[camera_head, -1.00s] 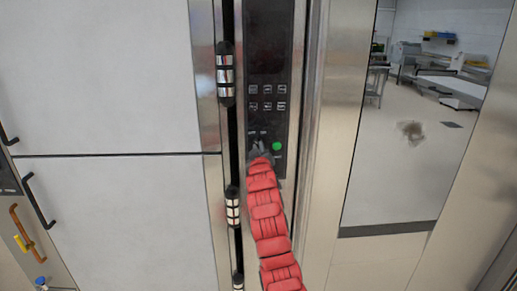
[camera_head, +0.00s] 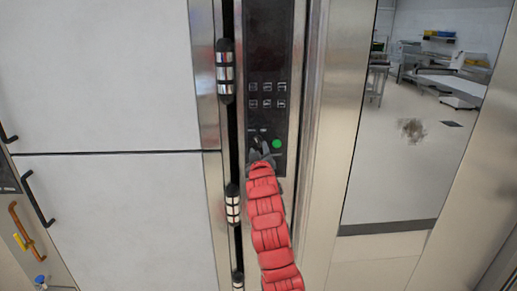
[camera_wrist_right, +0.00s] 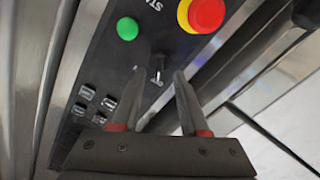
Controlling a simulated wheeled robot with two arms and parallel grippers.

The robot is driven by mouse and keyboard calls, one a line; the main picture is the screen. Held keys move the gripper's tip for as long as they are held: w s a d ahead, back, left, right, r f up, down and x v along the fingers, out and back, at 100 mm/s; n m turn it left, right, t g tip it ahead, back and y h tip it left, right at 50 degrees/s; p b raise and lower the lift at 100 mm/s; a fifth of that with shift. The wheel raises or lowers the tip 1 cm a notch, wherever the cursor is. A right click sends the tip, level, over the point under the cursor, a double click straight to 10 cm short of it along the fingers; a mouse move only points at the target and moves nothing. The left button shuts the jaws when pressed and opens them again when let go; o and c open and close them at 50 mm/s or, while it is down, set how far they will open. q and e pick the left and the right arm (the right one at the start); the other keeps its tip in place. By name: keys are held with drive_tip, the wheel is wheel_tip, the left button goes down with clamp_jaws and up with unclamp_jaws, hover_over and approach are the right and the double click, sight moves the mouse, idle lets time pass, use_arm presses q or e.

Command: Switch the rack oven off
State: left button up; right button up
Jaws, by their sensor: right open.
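The rack oven's black control panel (camera_head: 268,60) stands upright in the middle of the head view, with a dark display and rows of small buttons. Below them are a round green button (camera_head: 277,144) and a small switch, mostly hidden there by my gripper. In the right wrist view the small metallic switch (camera_wrist_right: 157,70) shows beside the green button (camera_wrist_right: 127,28). My right gripper (camera_head: 257,146) is at the panel, left of the green button. In the wrist view its open fingers (camera_wrist_right: 159,76) lie on either side of the switch; contact cannot be told. My left gripper is not in view.
A red stop button (camera_wrist_right: 205,14) on a yellow base is near the switch. Black-and-chrome hinges (camera_head: 225,72) run down the panel's left side, beside pale door panels (camera_head: 110,80). A steel frame (camera_head: 345,130) is to the right, with open floor beyond.

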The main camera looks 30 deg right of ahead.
drive_tip(key=b+v, duration=0.2)
drive_tip(key=v, duration=1.2)
